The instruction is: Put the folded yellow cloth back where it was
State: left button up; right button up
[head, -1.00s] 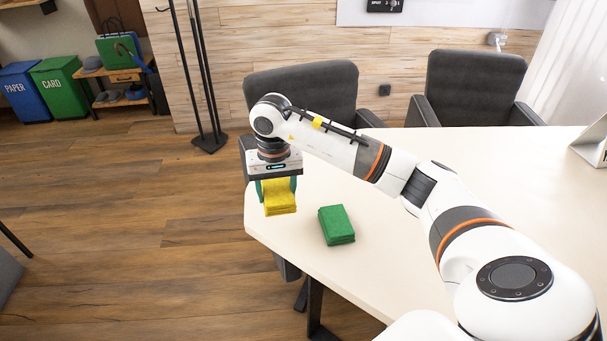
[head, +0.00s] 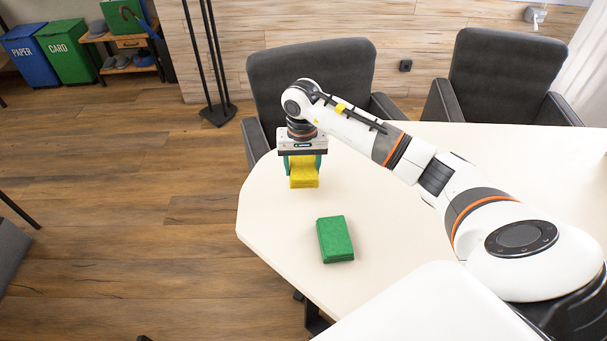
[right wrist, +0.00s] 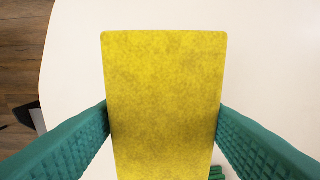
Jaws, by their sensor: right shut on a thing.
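The folded yellow cloth (head: 304,172) is in my right gripper (head: 303,166), whose teal fingers are shut on its two sides. The cloth hangs below the gripper over the far left part of the white table (head: 390,250). Whether its underside touches the table I cannot tell. In the right wrist view the yellow cloth (right wrist: 163,105) fills the middle between the fingers, with the table around it. A folded green cloth (head: 335,239) lies on the table nearer to me, apart from the gripper. My left gripper is not in view.
Two dark chairs stand behind the table, one (head: 312,85) just behind my right gripper and one (head: 505,75) farther right. A black stand (head: 215,112), a blue PAPER bin (head: 28,55) and a green CARD bin (head: 66,50) are on the floor at the back left. Table around the green cloth is clear.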

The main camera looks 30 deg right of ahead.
aim_at(303, 174)
notch_tip(303, 174, down, 4)
jog(key=shift+d+f, duration=0.1)
jog(key=shift+f, duration=0.15)
jog(key=shift+w, duration=0.1)
jog(key=shift+f, duration=0.1)
jog(key=shift+f, duration=0.15)
jog(key=o, duration=0.9)
jog(key=shift+r, duration=0.7)
notch_tip(303, 174, up, 11)
jog(key=shift+r+b, duration=0.1)
jog(key=shift+b, duration=0.3)
